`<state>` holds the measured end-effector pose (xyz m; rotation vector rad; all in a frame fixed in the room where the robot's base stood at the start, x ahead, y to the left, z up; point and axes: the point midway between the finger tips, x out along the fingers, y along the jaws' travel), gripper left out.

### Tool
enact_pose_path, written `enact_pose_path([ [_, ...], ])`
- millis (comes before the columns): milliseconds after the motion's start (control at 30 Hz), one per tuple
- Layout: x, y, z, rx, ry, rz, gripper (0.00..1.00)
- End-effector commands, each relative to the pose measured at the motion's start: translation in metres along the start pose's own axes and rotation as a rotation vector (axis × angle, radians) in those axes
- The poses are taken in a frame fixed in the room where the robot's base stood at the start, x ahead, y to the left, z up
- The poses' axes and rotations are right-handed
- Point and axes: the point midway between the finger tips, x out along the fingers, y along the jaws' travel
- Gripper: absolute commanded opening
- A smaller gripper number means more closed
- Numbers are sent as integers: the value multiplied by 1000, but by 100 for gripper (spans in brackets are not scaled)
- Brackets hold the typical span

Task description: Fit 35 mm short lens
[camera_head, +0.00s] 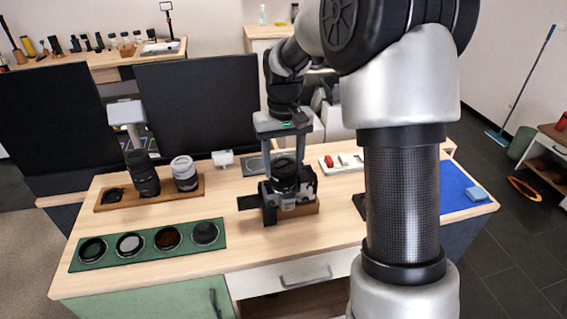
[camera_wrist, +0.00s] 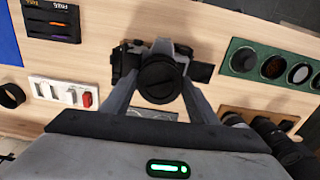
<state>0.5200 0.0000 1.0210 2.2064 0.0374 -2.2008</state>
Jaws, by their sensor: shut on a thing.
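The short black lens (camera_head: 285,168) is between the two fingers of my gripper (camera_head: 284,160), right above the camera body (camera_head: 293,203). In the wrist view the round dark front of the lens (camera_wrist: 160,78) is centred between the fingertips (camera_wrist: 162,72), and the camera body (camera_wrist: 126,60) shows behind it. The black and silver camera body rests on a wooden block on the table. My fingers are shut on the lens. The lens hides the camera's mount, so I cannot tell whether they are seated together or only touching.
A wooden lens tray (camera_head: 192,191) at left holds a tall black lens (camera_head: 142,172) and a silver lens (camera_head: 185,173). A green tray (camera_head: 142,234) with several round filters lies in front. A white tray with a red piece (camera_wrist: 87,99) and a blue mat (camera_head: 452,190) lie to the right.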

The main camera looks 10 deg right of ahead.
Motion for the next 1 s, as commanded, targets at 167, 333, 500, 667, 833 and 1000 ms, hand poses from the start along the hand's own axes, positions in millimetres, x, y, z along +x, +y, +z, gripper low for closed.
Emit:
enact_pose_path([
  [167,2,-1,2,168,-6,0,29],
  [333,3,0,2,185,-7,0,29],
  [500,3,0,2,183,-7,0,29],
  [667,4,-1,2,204,-8,0,29],
  [833,4,-1,3,394,-10,2,29],
  [1000,5,-1,3,446,-10,1,29],
])
